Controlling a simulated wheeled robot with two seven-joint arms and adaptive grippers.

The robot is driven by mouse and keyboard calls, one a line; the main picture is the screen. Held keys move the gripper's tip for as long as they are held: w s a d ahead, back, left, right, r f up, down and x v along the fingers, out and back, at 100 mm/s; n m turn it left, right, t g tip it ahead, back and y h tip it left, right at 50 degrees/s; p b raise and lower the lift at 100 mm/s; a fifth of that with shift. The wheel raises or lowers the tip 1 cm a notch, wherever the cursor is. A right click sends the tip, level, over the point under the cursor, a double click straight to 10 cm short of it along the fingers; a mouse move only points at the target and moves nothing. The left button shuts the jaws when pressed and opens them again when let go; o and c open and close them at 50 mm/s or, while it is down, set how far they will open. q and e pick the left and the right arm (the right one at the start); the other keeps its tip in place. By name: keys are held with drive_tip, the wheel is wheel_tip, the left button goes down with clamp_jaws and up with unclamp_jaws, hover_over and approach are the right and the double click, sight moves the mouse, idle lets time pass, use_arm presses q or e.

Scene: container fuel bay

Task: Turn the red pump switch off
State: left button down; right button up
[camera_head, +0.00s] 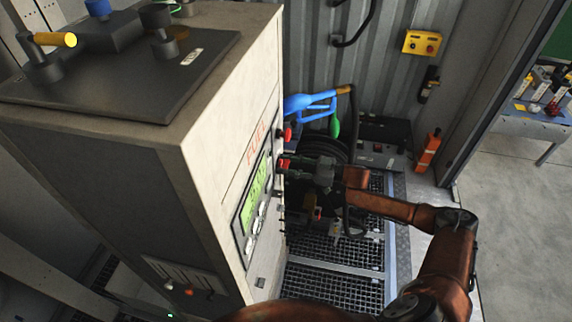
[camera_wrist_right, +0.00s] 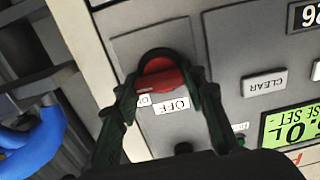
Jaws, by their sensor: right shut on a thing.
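The red pump switch (camera_wrist_right: 160,76) is a round red knob with a raised grip on the grey panel of the fuel pump (camera_head: 160,165). In the head view my right gripper (camera_head: 300,168) reaches the panel from the right. My left gripper is not in view.
A green display (camera_head: 252,192) and a CLEAR button (camera_wrist_right: 264,83) are beside the switch. Another red knob (camera_head: 287,134) is above the gripper. A blue fuel nozzle (camera_head: 312,103) hangs behind. A yellow box (camera_head: 422,43) is on the corrugated wall. Grating covers the floor.

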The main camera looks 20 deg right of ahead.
drive_tip(key=c, duration=0.5)
drive_tip(key=shift+n, duration=0.3)
drive_tip(key=n+b, duration=0.2)
drive_tip(key=n, duration=0.2)
drive_tip(key=n+b, duration=0.2)
drive_tip(key=n, duration=0.2)
drive_tip(key=shift+s, duration=0.1)
drive_tip(key=n+b, duration=0.3)
drive_tip(key=n, duration=0.2)
drive_tip(key=shift+a+f+b, duration=0.1)
drive_tip(key=shift+b, duration=0.25)
drive_tip(key=n+b, duration=0.2)
drive_tip(key=n, duration=0.2)
drive_tip(key=shift+s+b, duration=0.1)
drive_tip(key=shift+b, duration=0.2)
drive_tip(key=shift+r, duration=0.2)
drive_tip(key=shift+r+n, duration=0.1)
drive_tip(key=shift+n, duration=0.2)
